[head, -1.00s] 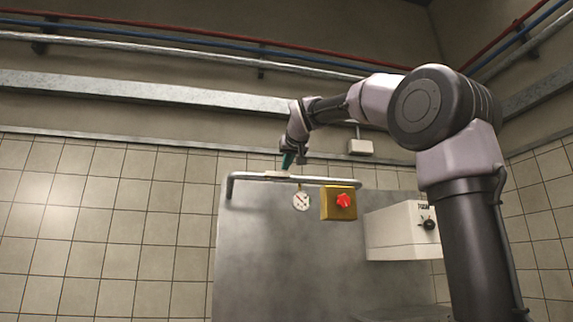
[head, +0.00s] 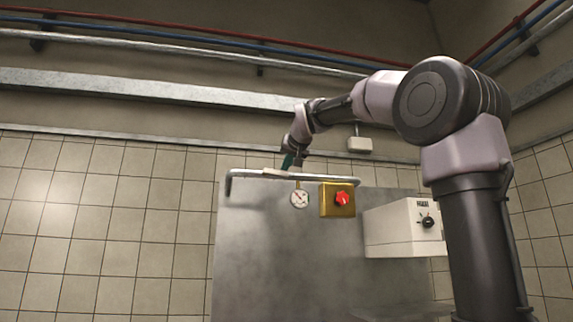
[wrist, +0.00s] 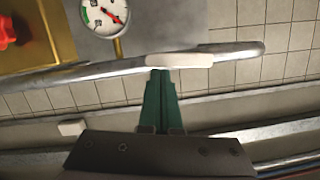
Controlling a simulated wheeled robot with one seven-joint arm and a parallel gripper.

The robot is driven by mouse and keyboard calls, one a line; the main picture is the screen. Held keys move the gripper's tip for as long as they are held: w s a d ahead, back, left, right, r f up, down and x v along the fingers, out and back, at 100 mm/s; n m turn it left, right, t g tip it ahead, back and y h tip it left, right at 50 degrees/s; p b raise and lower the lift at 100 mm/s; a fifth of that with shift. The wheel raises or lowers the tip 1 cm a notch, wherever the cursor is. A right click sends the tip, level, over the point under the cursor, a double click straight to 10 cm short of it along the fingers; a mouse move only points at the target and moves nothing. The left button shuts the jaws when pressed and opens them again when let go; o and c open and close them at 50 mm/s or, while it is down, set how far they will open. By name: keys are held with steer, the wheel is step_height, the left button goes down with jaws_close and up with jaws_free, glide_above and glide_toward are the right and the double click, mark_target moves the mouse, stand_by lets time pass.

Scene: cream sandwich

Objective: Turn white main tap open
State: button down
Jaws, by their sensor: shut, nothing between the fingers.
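The white tap lever (wrist: 178,60) lies along the grey metal pipe in the wrist view, nearly in line with it. In the head view the lever (head: 277,171) is small and sits on the pipe's upper run. My gripper (wrist: 160,70) has green fingers, shut together and empty. Their tips are at the lever's near edge, towards its left end in the wrist view. I cannot tell whether they touch it. In the head view my gripper (head: 288,164) points down at the lever from above, and the tips partly blend with it.
A round gauge (head: 300,199) hangs below the pipe (head: 335,180). Right of it are a yellow box with a red knob (head: 342,198) and a white box with a black knob (head: 428,221). A grey panel (head: 265,260) stands behind. The tiled wall at left is clear.

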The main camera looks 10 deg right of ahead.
step_height(320, 180, down, 2)
steer(key=m, duration=0.1)
steer(key=m+y, duration=0.1)
steer(key=m, duration=0.1)
steer(key=shift+d+f, duration=0.15)
steer(key=shift+f, duration=0.05)
steer(key=shift+a+f+m+t+y, duration=0.3)
steer(key=shift+a+f+m, duration=0.25)
steer(key=shift+f+m, duration=0.4)
steer(key=shift+a+f+m+t+y, duration=0.15)
steer(key=shift+a+f+m+y, duration=0.35)
steer(key=shift+m, duration=0.6)
steer(key=shift+a+f+m+t+y, duration=0.25)
steer(key=shift+a+f+m, duration=0.3)
steer(key=shift+f+m, duration=0.45)
steer(key=shift+a, duration=0.1)
